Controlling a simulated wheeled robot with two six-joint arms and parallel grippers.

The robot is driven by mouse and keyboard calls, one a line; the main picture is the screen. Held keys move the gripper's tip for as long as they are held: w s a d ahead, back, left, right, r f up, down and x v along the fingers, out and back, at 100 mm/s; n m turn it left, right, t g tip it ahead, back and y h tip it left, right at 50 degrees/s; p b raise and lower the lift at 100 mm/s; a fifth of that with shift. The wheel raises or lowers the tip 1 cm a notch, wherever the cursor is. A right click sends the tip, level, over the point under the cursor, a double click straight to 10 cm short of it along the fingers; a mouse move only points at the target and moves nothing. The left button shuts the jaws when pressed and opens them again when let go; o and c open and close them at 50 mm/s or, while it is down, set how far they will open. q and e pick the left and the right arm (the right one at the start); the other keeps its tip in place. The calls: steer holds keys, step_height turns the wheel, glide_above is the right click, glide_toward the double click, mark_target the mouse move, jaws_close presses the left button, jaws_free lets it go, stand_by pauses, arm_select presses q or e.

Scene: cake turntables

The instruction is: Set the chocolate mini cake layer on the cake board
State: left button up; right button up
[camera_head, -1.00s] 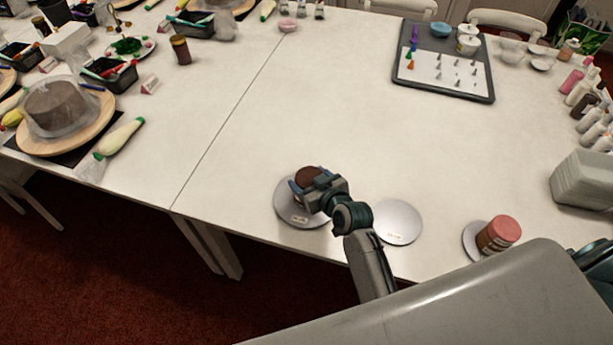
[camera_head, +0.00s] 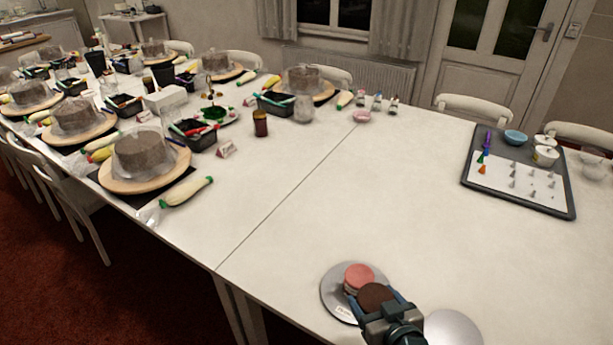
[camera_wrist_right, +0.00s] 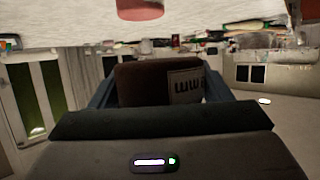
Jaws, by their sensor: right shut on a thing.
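The chocolate mini cake layer (camera_head: 375,297) is a short dark brown disc held in my right gripper (camera_head: 381,301). It also shows between the blue fingers in the right wrist view (camera_wrist_right: 145,84), with a pale label on its side. It is over the right part of a round silver cake board (camera_head: 334,298); I cannot tell whether it touches it. A pink layer (camera_head: 358,274) is on the same board, just behind and left of the chocolate one. A second silver board (camera_head: 456,330) lies to the right, partly cut off. My left gripper is not in view.
A grey tray (camera_head: 566,209) with piping tips and bowls lies at the back right. Covered cakes on wooden turntables (camera_head: 112,184), a piping bag (camera_head: 187,192) and a brown jar (camera_head: 260,123) stand on the left. The middle of the white table (camera_head: 350,200) is clear.

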steer(key=w+d+r+m+h, duration=0.2)
steer(key=w+d+r+h, duration=0.15)
steer(key=w+r, duration=0.6)
steer(key=s+a+f+y, duration=0.1)
steer(key=s+f, duration=0.2)
steer(key=s, duration=0.1)
steer(key=s+a+f+n+y, duration=0.1)
steer(key=s+f, duration=0.3)
steer(key=s+a+f+n+y, duration=0.1)
steer(key=s+a+f+y, duration=0.1)
steer(key=s+f, duration=0.2)
steer(key=shift+s+f, duration=0.25)
steer(key=shift+s, duration=0.05)
